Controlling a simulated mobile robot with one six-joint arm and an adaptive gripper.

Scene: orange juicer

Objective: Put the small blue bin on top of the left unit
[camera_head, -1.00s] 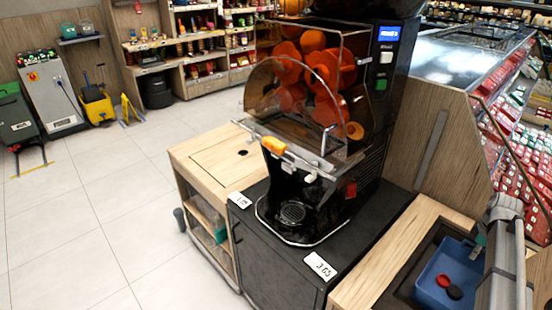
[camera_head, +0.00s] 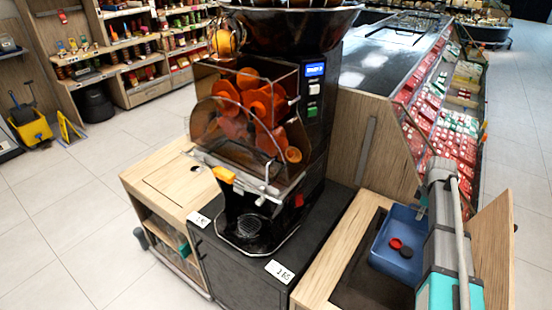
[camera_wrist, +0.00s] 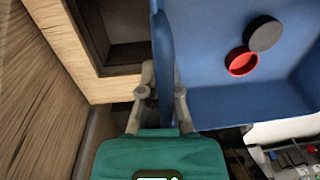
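The small blue bin (camera_head: 383,251) sits at the recess of the right wooden unit, with a red and a dark round cap inside. In the wrist view, the bin (camera_wrist: 205,60) fills the upper right. My gripper (camera_wrist: 163,85) has a finger on each side of the bin's wall and appears closed on it. In the head view my arm hides most of the gripper and the bin's right side. The left unit (camera_head: 165,175) has a pale wooden top with a small dark hole and stands left of the juicer.
The orange juicer (camera_head: 255,130) stands on a black cabinet (camera_head: 235,265) between the two units, with price cards on its edge. A wooden panel (camera_head: 355,140) and a refrigerated display (camera_head: 445,120) stand behind the right unit. Tiled floor (camera_head: 80,220) is open at the left.

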